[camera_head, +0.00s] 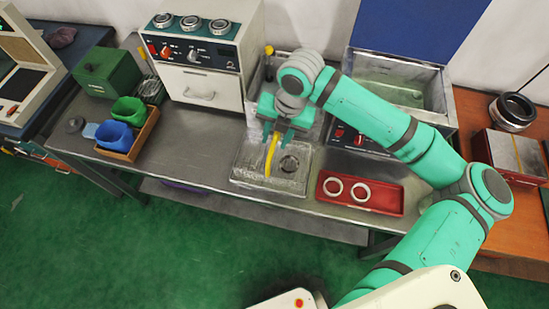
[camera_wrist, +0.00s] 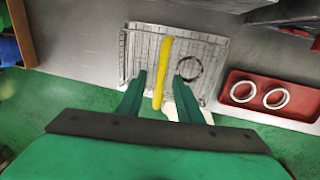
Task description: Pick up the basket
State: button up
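The wire basket (camera_head: 240,176) sits on the metal bench, and its yellow handle (camera_head: 270,157) stands up across its middle. In the wrist view the basket (camera_wrist: 135,62) is ahead of my gripper, with the yellow handle (camera_wrist: 163,70) running upright in the picture. A dark ring (camera_wrist: 189,69) lies in the basket, right of the handle. My gripper (camera_head: 273,133) is above the basket, pointing down. In the wrist view its fingers (camera_wrist: 159,79) are apart, one on each side of the handle, with gaps showing. The contact depth is unclear.
A red tray (camera_head: 365,205) with two pale rings stands right of the basket. A white machine (camera_head: 200,88) is behind left, and a metal tank (camera_head: 405,85) behind right. A wooden box with blue and green bins (camera_head: 125,118) is at left. Bare bench lies left of the basket.

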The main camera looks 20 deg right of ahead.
jog(key=shift+w+a+f, duration=0.1)
jog(key=shift+a+f, duration=0.15)
jog(key=shift+f, duration=0.95)
jog(key=shift+a+f, duration=0.25)
jog(key=shift+f, duration=1)
jog(key=shift+w+a+f, duration=0.1)
jog(key=shift+a+f, duration=0.15)
jog(key=shift+f, duration=0.95)
grip_shut()
